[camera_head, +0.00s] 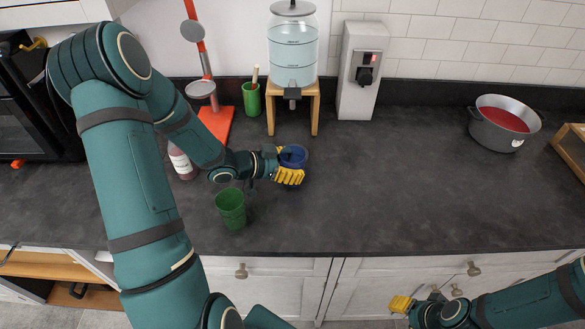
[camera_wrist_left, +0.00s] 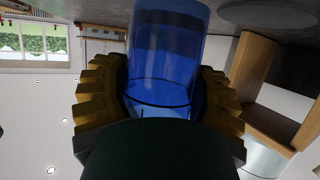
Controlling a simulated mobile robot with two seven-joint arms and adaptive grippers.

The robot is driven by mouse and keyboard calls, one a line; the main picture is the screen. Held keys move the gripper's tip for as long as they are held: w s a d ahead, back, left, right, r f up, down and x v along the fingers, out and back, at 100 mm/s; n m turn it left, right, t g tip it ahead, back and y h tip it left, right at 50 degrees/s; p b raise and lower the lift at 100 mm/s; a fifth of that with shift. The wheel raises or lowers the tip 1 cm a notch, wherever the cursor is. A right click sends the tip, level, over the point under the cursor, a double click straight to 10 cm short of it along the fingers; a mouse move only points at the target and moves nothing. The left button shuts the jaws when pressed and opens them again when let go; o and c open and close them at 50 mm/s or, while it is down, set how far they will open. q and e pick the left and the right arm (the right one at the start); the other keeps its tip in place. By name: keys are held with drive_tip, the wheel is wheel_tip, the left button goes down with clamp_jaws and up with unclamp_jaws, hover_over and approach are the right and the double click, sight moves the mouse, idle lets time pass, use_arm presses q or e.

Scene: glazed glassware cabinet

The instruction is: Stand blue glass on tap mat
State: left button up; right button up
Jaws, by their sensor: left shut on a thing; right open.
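The blue glass (camera_head: 294,155) is in my left gripper (camera_head: 290,174), whose yellow fingers close around it, in front of the water dispenser. In the left wrist view the blue glass (camera_wrist_left: 165,55) sits between both yellow fingers (camera_wrist_left: 165,100), and the picture is upside down. A dark round patch (camera_wrist_left: 272,12), perhaps the tap mat, shows on the counter beside the wooden stand there. I cannot make out the mat in the head view. Whether the glass touches the counter is unclear. My right gripper (camera_head: 415,303) is open and empty at the lower right, in front of the counter.
The water dispenser (camera_head: 293,50) stands on a wooden stand (camera_head: 315,107) with its tap (camera_head: 292,94) at the front. A green cup (camera_head: 231,208) is nearer the front edge, below my left forearm. A bottle (camera_head: 181,163) is left. The counter's right middle is clear before the pot (camera_head: 500,130).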

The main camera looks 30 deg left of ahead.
sight(293, 162)
use_arm(q)
drive_tip(key=shift+w+a+f+b, duration=0.15)
drive_tip(key=shift+w+a+f, duration=0.2)
drive_tip(key=shift+w, duration=0.25)
drive_tip(key=shift+w+a+f+b, duration=0.2)
drive_tip(key=shift+w+a, duration=0.2)
drive_tip(key=shift+w, duration=0.2)
drive_tip(key=shift+w+a+r+p, duration=0.1)
drive_tip(key=shift+w+a+p, duration=0.45)
drive_tip(key=shift+w, duration=0.45)
drive_tip(key=shift+w+a+p, duration=0.45)
drive_tip(key=shift+w+a, duration=0.2)
drive_tip(key=shift+w, duration=0.3)
drive_tip(key=shift+w+a+p, duration=0.3)
drive_tip(key=shift+w+a, duration=0.3)
drive_tip(key=shift+w, duration=0.35)
drive_tip(key=shift+w+a+p, duration=0.3)
drive_tip(key=shift+w+a, duration=0.25)
drive_tip(key=shift+w, duration=0.4)
drive_tip(key=shift+f, duration=0.4)
drive_tip(key=o, duration=1.4)
drive_tip(key=shift+s+a, duration=0.1)
